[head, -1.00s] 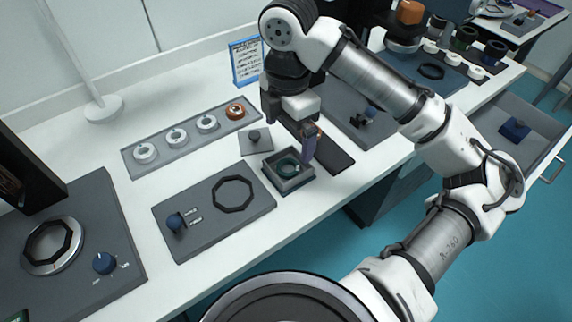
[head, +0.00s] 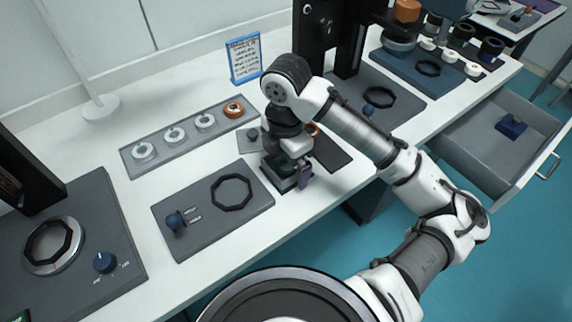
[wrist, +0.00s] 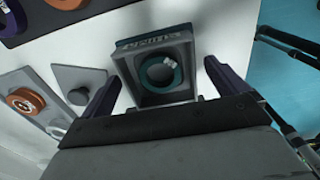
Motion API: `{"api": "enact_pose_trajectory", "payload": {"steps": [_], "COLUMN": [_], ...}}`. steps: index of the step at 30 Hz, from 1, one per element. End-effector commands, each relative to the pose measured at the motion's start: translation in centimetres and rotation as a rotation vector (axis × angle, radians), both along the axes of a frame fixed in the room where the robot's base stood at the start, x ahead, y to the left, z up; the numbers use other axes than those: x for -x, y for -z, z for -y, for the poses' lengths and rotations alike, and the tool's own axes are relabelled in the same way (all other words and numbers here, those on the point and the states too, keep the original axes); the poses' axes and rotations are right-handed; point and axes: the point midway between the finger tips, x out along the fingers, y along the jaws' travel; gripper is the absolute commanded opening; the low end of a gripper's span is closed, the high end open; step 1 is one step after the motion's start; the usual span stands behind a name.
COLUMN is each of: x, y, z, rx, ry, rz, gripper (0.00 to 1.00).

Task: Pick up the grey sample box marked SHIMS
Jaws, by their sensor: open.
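The grey sample box (wrist: 166,98) is open-topped and holds a teal ring (wrist: 160,72). In the wrist view it lies between and ahead of my fingers, with small lettering on its far edge. In the head view the box (head: 271,181) stands on the white bench, mostly hidden under my gripper. My gripper (wrist: 161,74) is open, one dark purple finger on each side of the box, with a visible gap on both sides. In the head view my gripper (head: 287,175) is directly over the box, pointing down.
A grey plate with a knob (wrist: 78,83) lies beside the box. A grey strip (head: 160,159) holds several rings. A panel (head: 207,229) with a blue knob is to the left, a dark mat (head: 332,157) to the right. An open drawer (head: 485,150) juts out at right.

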Motion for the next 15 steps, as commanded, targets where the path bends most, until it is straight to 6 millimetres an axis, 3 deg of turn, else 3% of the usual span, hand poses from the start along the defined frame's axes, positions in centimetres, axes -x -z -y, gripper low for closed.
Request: {"api": "enact_pose_trajectory", "payload": {"steps": [2,13,15], "x": [-0.01,-0.02,-0.03], "y": [-0.02,-0.04,-0.08], "z": [0.01,0.01,0.02], "rx": [0.000,0.000,-0.001], "ry": [0.000,0.000,0.000], "rz": [0.000,0.000,0.001], "gripper": [0.94,0.46,0.43]}}
